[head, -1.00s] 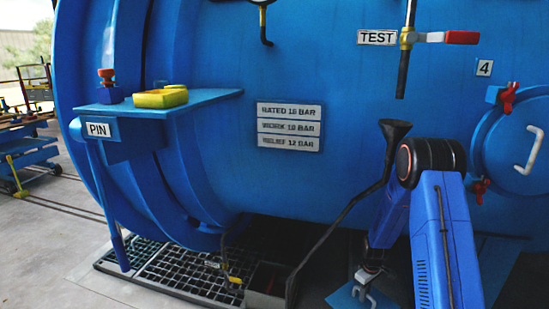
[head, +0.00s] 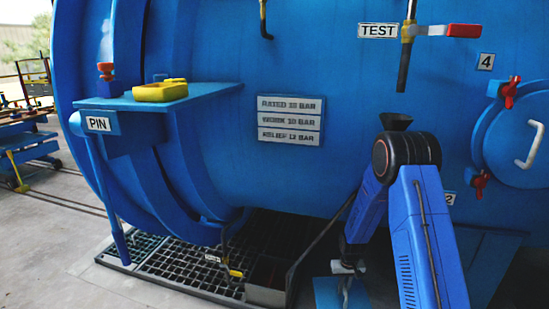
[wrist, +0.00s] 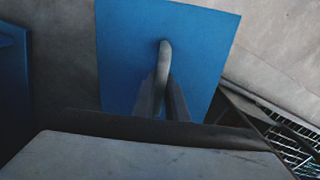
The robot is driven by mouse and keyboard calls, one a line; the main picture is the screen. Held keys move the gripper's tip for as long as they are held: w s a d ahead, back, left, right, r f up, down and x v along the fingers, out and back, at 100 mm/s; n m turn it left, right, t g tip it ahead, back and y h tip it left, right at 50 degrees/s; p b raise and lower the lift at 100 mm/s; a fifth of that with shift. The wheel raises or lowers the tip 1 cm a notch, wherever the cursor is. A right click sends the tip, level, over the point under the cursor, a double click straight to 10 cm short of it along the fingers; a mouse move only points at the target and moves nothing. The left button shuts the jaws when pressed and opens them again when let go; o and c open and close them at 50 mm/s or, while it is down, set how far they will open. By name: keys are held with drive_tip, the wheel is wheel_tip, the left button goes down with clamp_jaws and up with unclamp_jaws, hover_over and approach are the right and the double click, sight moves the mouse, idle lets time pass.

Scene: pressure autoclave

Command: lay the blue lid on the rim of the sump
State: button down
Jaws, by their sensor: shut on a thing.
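The blue lid (head: 326,292) is a flat square plate with a grey loop handle, low at the bottom of the head view. My gripper (head: 346,287) is above it. In the wrist view my gripper (wrist: 163,88) is shut on the upright handle, and the lid (wrist: 210,50) hangs below the fingers. The sump (head: 267,296) is an open grey box at the end of the floor grating, left of the lid. Its inside looks dark. The lid is apart from the sump, to its right. The lid's height above the floor is hard to tell.
The floor grating (head: 180,268) lies left of the sump, with a yellow-handled valve (head: 234,272) close by. A dark pipe (head: 322,240) slants down to the sump from the funnel (head: 396,122). The blue vessel (head: 220,160) rises behind. Grating (wrist: 295,140) shows at right in the wrist view.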

idle(0.4)
drive_tip(key=s+d+r+n, duration=0.1)
drive_tip(key=s+d+n, duration=0.1)
drive_tip(key=d+n, duration=1.2)
drive_tip(key=shift+d+n, duration=0.4)
drive_tip(key=shift+d, duration=1.75)
drive_tip(key=shift+r, duration=0.1)
drive_tip(key=shift+f, duration=4.8)
drive_tip(key=shift+f, duration=0.2)
drive_tip(key=c, duration=1.8)
unclamp_jaws()
drive_tip(key=shift+o, duration=0.2)
